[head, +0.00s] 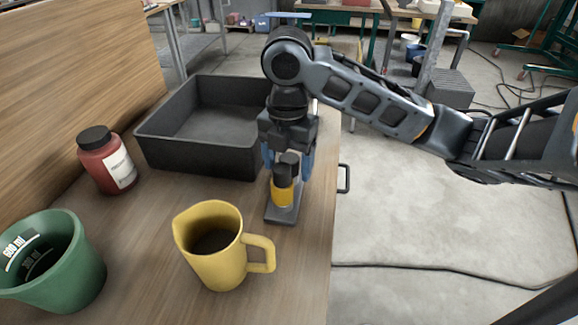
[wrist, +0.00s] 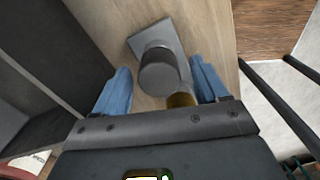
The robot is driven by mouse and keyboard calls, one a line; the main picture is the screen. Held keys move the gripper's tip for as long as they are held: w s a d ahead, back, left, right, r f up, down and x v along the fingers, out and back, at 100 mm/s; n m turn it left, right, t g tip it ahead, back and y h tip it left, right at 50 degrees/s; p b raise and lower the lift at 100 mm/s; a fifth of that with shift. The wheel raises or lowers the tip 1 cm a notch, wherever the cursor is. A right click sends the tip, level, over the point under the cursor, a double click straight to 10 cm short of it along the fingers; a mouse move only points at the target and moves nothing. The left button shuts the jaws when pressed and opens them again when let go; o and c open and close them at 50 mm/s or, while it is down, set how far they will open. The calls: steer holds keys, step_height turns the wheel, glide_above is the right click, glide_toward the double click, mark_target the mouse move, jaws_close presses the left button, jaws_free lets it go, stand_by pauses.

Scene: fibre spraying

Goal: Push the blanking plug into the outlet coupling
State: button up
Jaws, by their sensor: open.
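My gripper (head: 287,172) is open and points down over a small fitting at the table's right side. Its blue fingers stand apart on either side of the fitting, and they show in the wrist view (wrist: 160,82) too. The fitting has a dark grey cylinder (wrist: 158,72), a yellow band (head: 282,196) and a flat grey base plate (head: 282,215). The yellow part also shows in the wrist view (wrist: 181,100), partly hidden by my gripper's body. I cannot tell which dark part is the blanking plug and which is the outlet coupling, nor whether a finger touches either.
A yellow jug (head: 215,262) stands close in front of the fitting. A black open tray (head: 205,158) lies behind to the left. A red bottle (head: 105,165) and a green beaker (head: 72,275) stand further left. The table's right edge is near the fitting.

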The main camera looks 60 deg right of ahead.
mark_target(293, 159)
steer(key=shift+f, duration=0.1)
steer(key=c, duration=1.1)
steer(key=shift+r, duration=0.75)
steer(key=r, duration=0.3)
steer(key=shift+s+d, duration=0.35)
steer(key=s+d+r, duration=0.6)
steer(key=s, duration=0.3)
steer(key=shift+r+b, duration=0.3)
steer(key=shift+b, duration=0.05)
